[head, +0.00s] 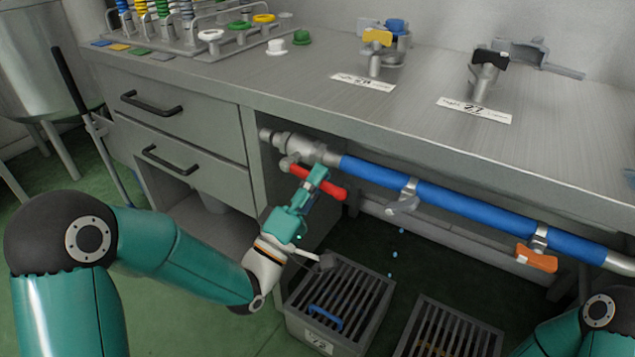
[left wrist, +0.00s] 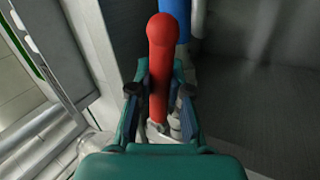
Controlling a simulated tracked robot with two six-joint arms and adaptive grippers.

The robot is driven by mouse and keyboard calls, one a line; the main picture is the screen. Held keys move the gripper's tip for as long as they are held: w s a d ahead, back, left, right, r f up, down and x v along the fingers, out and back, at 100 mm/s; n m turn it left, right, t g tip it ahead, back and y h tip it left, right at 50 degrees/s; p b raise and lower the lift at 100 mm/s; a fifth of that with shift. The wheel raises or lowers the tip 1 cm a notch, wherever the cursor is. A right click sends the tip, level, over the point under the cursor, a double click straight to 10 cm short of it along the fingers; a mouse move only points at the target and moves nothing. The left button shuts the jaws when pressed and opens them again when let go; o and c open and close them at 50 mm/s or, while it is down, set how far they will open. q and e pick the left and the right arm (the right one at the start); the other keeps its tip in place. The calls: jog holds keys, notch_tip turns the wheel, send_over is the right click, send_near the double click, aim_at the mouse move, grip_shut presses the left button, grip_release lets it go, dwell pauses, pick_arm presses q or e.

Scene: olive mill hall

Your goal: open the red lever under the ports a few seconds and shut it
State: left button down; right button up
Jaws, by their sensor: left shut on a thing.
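The red lever (head: 333,188) sits on a metal valve (head: 289,162) at the left end of the blue pipe (head: 465,205), under the counter's front edge. The lever points right and slightly down, roughly along the pipe. My left gripper (head: 313,182) is shut on it, and its fingers hide the lever's middle. In the left wrist view the lever (left wrist: 160,75) stands between the two fingers (left wrist: 160,100), its rounded end beyond them. Two ports, one with a yellow handle (head: 377,37) and one with a black handle (head: 490,58), stand on the counter above. My right gripper is out of view.
A grey tap (head: 403,205) and an orange handle (head: 537,258) hang along the pipe. Small blue drops (head: 392,273) show below the grey tap. Slatted crates (head: 318,335) stand on the floor. Drawers (head: 180,115) flank the opening at left.

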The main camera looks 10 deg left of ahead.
pick_arm(q)
jog(key=shift+a+f, duration=0.1)
jog(key=shift+a, duration=0.05)
jog(key=c, duration=1.1)
grip_release()
jog(key=v, duration=0.7)
jog(key=shift+s+f, duration=0.15)
